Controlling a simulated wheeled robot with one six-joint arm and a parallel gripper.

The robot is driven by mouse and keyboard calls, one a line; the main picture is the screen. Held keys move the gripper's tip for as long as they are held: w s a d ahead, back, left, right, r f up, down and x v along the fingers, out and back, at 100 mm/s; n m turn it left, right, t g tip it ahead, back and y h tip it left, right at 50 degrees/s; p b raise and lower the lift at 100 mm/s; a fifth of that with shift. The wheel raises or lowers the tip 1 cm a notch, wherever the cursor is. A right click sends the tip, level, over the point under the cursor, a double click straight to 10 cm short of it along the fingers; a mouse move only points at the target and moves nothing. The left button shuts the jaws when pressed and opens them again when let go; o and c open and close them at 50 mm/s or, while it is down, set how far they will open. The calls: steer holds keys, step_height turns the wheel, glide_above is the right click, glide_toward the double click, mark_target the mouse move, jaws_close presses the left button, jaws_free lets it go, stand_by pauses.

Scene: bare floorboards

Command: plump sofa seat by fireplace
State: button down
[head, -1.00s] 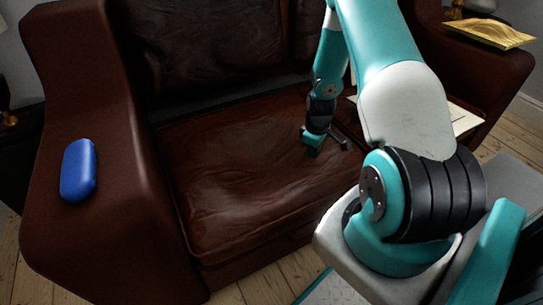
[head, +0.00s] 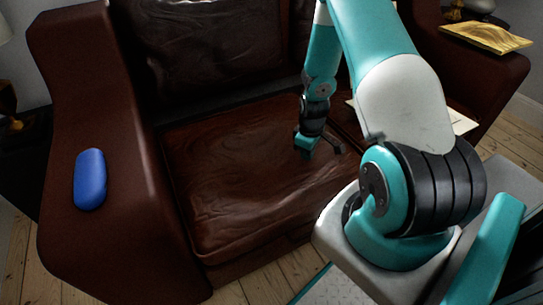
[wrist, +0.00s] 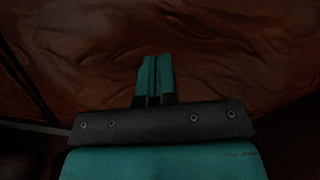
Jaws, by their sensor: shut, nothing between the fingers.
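The brown leather sofa (head: 105,120) fills most of the head view. Its seat cushion (head: 225,195) is creased and sagging, with several wrinkles; the wrinkled leather also shows in the wrist view (wrist: 220,55). My gripper (head: 305,153) points down at the right part of this cushion. It is at or just above the leather; I cannot tell if it touches. In the wrist view its two teal fingers (wrist: 154,75) are together with nothing between them. No fireplace shows.
A blue rounded case (head: 89,179) lies on the left armrest. Pale papers (head: 461,122) lie on the right seat, partly behind my arm. Floorboards (head: 285,277) show in front.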

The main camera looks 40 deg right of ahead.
steer(key=p, duration=0.1)
glide_above(282, 189)
steer(key=shift+s, duration=0.15)
steer(key=shift+f, duration=0.1)
steer(key=shift+f+b, duration=1.15)
steer(key=shift+f, duration=0.6)
step_height(282, 189, up, 4)
steer(key=p, duration=0.4)
steer(key=shift+f, duration=0.1)
